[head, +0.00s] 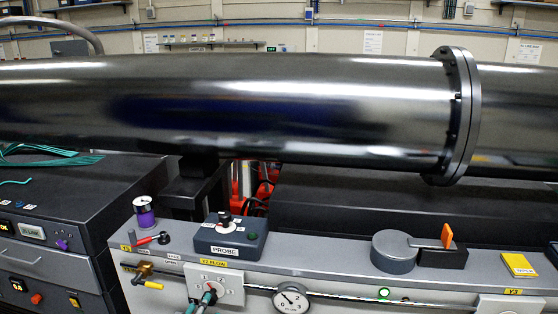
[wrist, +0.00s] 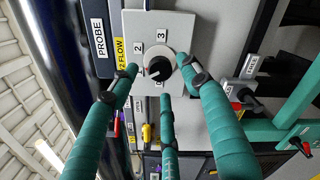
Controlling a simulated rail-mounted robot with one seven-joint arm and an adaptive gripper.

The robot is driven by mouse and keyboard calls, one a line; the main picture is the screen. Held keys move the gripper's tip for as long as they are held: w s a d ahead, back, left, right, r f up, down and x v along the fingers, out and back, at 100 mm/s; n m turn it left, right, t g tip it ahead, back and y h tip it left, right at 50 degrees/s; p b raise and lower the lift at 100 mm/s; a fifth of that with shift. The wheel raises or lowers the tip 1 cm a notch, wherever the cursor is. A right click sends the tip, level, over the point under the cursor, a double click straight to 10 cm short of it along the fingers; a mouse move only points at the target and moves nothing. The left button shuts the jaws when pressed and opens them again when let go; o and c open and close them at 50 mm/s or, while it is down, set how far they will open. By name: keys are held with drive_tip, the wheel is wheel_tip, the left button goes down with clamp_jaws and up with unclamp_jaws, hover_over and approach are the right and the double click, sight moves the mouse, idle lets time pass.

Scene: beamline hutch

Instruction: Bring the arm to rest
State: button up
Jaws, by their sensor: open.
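My gripper (wrist: 161,76) has teal wrapped fingers and is open. In the wrist view its fingertips spread around a black knob (wrist: 158,69) on a pale square plate (wrist: 150,25) marked with numbers. I cannot tell whether any fingertip touches the knob. In the head view, parts of the teal fingers (head: 205,298) show at the bottom edge, in front of the same plate (head: 232,283).
A grey bench carries a PROBE box (head: 229,240), a purple spool (head: 144,212), a round grey part with an orange lever (head: 447,235) and a yellow block (head: 519,264). A gauge (head: 291,299) sits on the front. A large steel pipe (head: 250,105) crosses behind.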

sight(211, 305)
drive_tip(key=s+a, duration=0.1)
drive_tip(key=s, duration=0.7)
drive_tip(key=w, duration=0.4)
drive_tip(key=w+d, duration=0.1)
drive_tip(key=w, duration=0.3)
drive_tip(key=w+d, duration=0.1)
drive_tip(key=w, duration=0.3)
drive_tip(key=shift+w, duration=0.25)
drive_tip(key=shift+s+a+r+n+p, duration=0.15)
drive_tip(key=shift+r+n+p, duration=0.1)
drive_tip(key=shift+n+p, duration=0.65)
drive_tip(key=n+p, duration=0.1)
drive_tip(key=n, duration=0.2)
drive_tip(key=shift+s, duration=0.15)
drive_tip(key=n+p, duration=0.1)
drive_tip(key=n, duration=0.2)
drive_tip(key=shift+p, duration=0.35)
drive_tip(key=n+p, duration=0.1)
drive_tip(key=n, duration=0.3)
drive_tip(key=shift+f, duration=0.1)
drive_tip(key=s+a, duration=0.1)
drive_tip(key=s, duration=0.9)
drive_tip(key=shift+a+b, duration=0.35)
drive_tip(key=shift+b, duration=0.05)
drive_tip(key=shift+w+f, duration=0.1)
